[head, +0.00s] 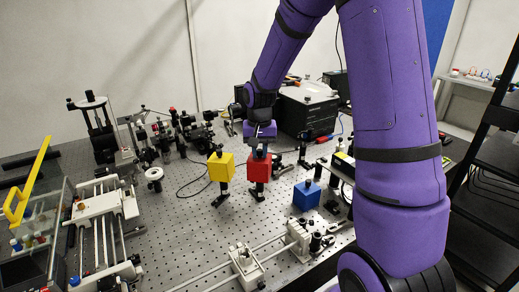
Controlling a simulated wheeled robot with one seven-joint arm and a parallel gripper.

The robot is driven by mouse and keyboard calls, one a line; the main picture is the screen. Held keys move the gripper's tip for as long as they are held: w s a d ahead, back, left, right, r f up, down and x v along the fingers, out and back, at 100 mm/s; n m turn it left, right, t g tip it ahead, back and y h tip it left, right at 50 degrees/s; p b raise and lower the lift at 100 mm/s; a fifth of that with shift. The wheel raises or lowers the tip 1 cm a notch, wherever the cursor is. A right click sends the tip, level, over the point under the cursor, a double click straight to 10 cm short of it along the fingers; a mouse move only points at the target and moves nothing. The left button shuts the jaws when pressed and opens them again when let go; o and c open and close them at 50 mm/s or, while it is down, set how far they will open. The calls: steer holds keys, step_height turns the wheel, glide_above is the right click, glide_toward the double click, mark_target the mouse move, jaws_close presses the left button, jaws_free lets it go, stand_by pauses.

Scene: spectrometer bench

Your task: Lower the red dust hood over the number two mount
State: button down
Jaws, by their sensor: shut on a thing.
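The red dust hood (258,169) is a small box with a dark knob on top, in the middle of the bench in the head view. My gripper (259,149) is above it, pointing down and shut on its knob. A dark post foot (257,191) shows directly below the hood. I cannot tell whether the hood is around that mount or just above or in front of it. No mount number is legible.
A yellow hood (221,168) stands on a post close left of the red one. A blue hood (306,196) sits to the right. A black instrument box (306,108) is behind. Rails (215,275) cross the front. Bare perforated bench (180,225) lies front left.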

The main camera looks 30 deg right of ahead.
steer(key=shift+f, duration=0.3)
stand_by(0.5)
steer(key=c, duration=1)
jaws_free()
steer(key=shift+o, duration=0.2)
steer(key=shift+r, duration=0.15)
step_height(320, 180, up, 11)
steer(key=shift+f, duration=0.2)
steer(key=s+a+r+n+t, duration=0.25)
steer(key=s+a+r, duration=0.25)
steer(key=s+r, duration=0.55)
steer(key=s+a+n+t, duration=0.2)
steer(key=s+n, duration=0.1)
steer(key=s, duration=1.4)
steer(key=shift+a+r+t, duration=0.15)
steer(key=shift+r+t, duration=0.05)
steer(key=shift+t, duration=0.15)
